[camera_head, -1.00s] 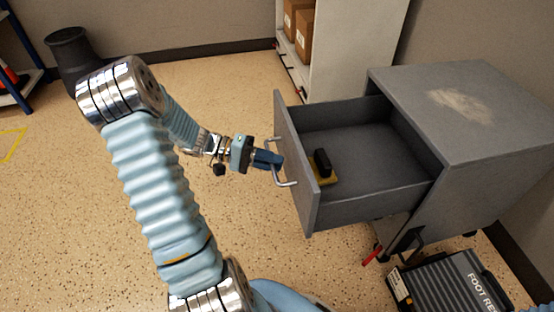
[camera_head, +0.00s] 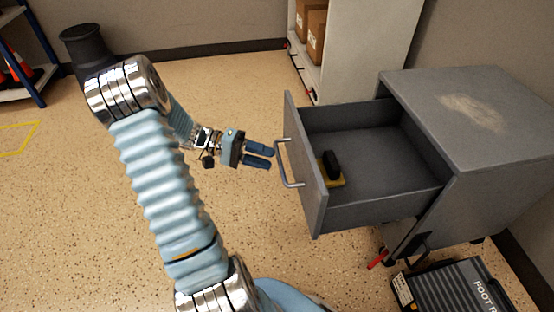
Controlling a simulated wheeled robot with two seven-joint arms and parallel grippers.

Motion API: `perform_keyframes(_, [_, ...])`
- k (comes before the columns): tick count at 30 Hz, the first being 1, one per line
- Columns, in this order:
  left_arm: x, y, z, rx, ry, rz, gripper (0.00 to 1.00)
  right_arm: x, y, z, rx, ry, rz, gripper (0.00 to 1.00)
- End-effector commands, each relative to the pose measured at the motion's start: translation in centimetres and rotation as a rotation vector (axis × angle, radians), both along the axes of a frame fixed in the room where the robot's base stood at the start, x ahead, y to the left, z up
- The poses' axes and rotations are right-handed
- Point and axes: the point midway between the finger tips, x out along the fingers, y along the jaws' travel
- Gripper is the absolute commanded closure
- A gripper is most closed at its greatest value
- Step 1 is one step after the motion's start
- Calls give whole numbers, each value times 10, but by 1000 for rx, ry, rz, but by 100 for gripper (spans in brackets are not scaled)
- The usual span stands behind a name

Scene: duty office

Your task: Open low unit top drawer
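The low grey unit (camera_head: 455,125) stands at the right in the head view. Its top drawer (camera_head: 305,165) is pulled well out to the left. The drawer's metal handle (camera_head: 283,165) is on its front panel. My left gripper (camera_head: 271,158) is open and empty, its two blue fingers pointing at the handle from just left of it. The fingers appear apart from the handle. A black object on a yellow piece (camera_head: 333,168) lies inside the drawer near the front. My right gripper is not in view.
A footrest (camera_head: 450,290) lies on the floor below the unit. A pale shelf with cardboard boxes (camera_head: 315,35) stands behind. A black bin (camera_head: 88,50) and a blue-framed rack (camera_head: 30,75) are at the far left. The floor left of the drawer is clear.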

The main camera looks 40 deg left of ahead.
Motion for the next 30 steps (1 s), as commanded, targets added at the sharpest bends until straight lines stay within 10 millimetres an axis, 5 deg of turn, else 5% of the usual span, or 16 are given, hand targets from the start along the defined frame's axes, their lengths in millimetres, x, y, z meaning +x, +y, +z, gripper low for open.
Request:
perform_keyframes(6, [-25, 46, 10, 2, -1, 2, 62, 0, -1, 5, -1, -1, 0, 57])
perform_keyframes(12, [-39, 70, 16, 1, 0, 0, 62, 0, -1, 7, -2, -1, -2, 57])
perform_keyframes(30, [-43, 76, 17, 0, 0, -1, 62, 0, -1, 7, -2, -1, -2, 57])
